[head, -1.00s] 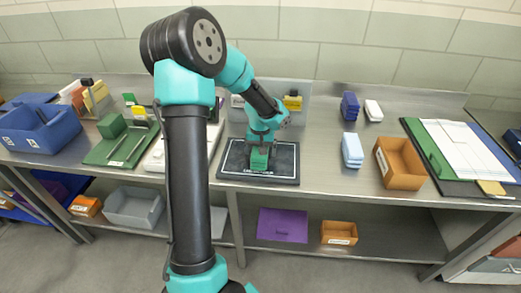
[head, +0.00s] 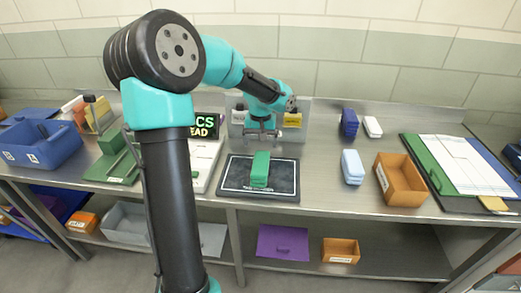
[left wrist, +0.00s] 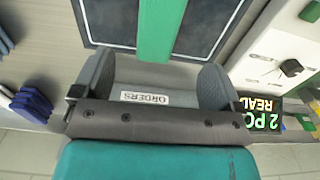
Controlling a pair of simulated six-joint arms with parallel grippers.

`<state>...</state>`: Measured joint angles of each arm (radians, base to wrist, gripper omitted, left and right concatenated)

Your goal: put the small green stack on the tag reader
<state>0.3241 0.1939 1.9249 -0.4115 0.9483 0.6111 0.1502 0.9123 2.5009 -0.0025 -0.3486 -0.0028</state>
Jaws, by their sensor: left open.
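The small green stack (head: 260,168) lies on the dark pad of the tag reader (head: 231,178), near the pad's middle. My left gripper (head: 262,133) is open and empty, apart from the stack and just behind it in the head view. In the left wrist view the open fingers (left wrist: 157,68) show with the green stack (left wrist: 156,28) beyond them on the dark pad (left wrist: 108,22). A lit display (head: 207,126) beside the reader reads in part "CS" and "EAD"; the left wrist view shows "2 PC" and "READ". My right gripper is out of view.
A larger green block on a green tray (head: 112,168) and a blue bin (head: 40,150) stand left. Light blue (head: 352,167) and dark blue (head: 349,122) stacks, and an orange bin (head: 403,178), stand right. A grey holder labelled "ORDERS" (left wrist: 145,98) is behind the reader.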

